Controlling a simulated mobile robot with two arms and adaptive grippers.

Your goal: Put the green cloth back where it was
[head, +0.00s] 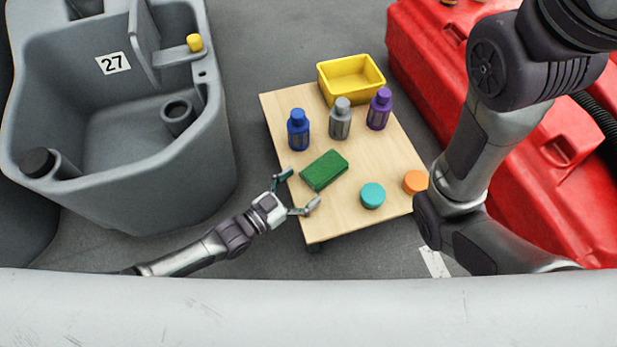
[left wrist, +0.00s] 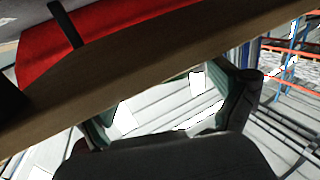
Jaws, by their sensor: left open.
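The green cloth (head: 324,170) lies as a folded block on the light wooden top of a low cart (head: 287,104), near its left edge. My left gripper (head: 298,190) is open and empty at the cart's left edge, just left of the cloth, its fingers pointing toward it. In the left wrist view, the open fingers (left wrist: 168,108) show beside the brown edge of the board (left wrist: 150,75); the cloth cannot be seen there. My right arm crosses the right side of the head view, but its gripper is out of the picture.
On the cart stand blue (head: 298,130), grey (head: 340,119) and purple (head: 379,109) bottles, a yellow bin (head: 351,80), and teal (head: 372,195) and orange (head: 415,182) round pieces. A grey tank marked 27 (head: 190,170) is left, a red tank (head: 420,60) right.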

